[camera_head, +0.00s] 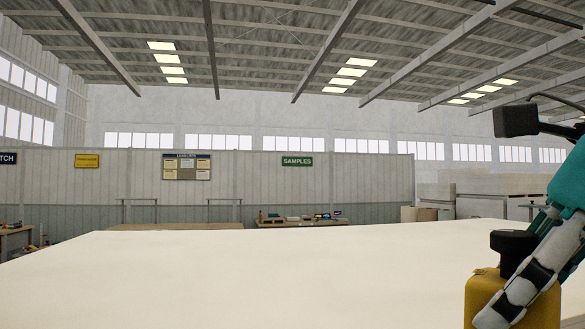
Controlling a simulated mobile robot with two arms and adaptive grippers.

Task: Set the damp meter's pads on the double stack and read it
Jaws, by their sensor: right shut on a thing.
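A yellow block-shaped thing with a black knob on top, which looks like the damp meter (483,300), stands at the lower right, cut off by the bottom edge. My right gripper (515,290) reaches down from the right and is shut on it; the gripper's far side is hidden. A broad, flat, cream-coloured surface (240,275), seemingly the top of the stack, fills the lower picture. The meter's underside and pads are out of view, so I cannot tell whether they touch the surface. My left gripper is not in view.
The cream top is bare left of the meter. Beyond it, a workbench (300,223) with small items stands under a green SAMPLES sign (297,161). Pale board stacks (490,195) stand at the back right. Another bench (15,232) is at the far left.

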